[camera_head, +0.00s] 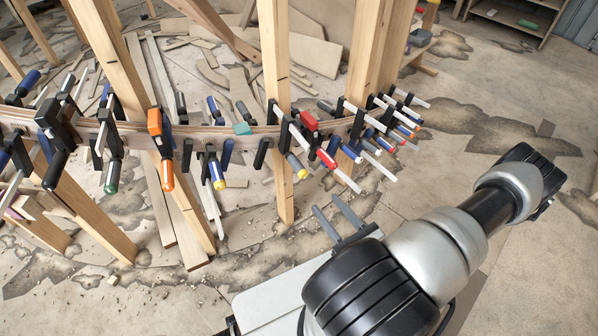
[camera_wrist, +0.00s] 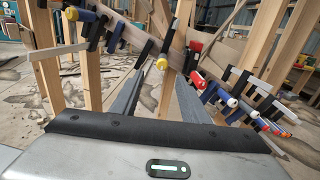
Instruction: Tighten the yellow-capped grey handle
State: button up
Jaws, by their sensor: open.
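The yellow-capped grey handle (camera_head: 296,164) belongs to a clamp on the curved wooden stringer (camera_head: 238,133). It hangs tilted below the stringer, near the middle upright post, with its yellow cap at the lower end. In the wrist view the yellow cap of the handle (camera_wrist: 162,63) shows just above the gap between my fingertips. My gripper (camera_head: 326,203) is open and empty, below and to the right of the handle in the head view. Its two grey fingers point up toward the handle. In the wrist view my gripper (camera_wrist: 162,77) seems apart from it.
A red handle (camera_head: 325,158) and several blue-handled clamps (camera_head: 377,144) crowd close on the right. A blue handle with a yellow cap (camera_head: 217,173) hangs on the left. Wooden posts (camera_head: 275,60) stand behind and beside the clamps.

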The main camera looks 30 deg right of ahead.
aim_at(298, 168)
jog(key=shift+m+h, duration=0.3)
jog(key=w, duration=0.5)
jog(key=w+b, duration=0.1)
jog(key=w, duration=0.5)
jog(key=w+b, duration=0.1)
jog(key=w, duration=0.5)
jog(key=shift+a+f, duration=0.3)
jog(key=shift+a, duration=0.1)
grip_shut()
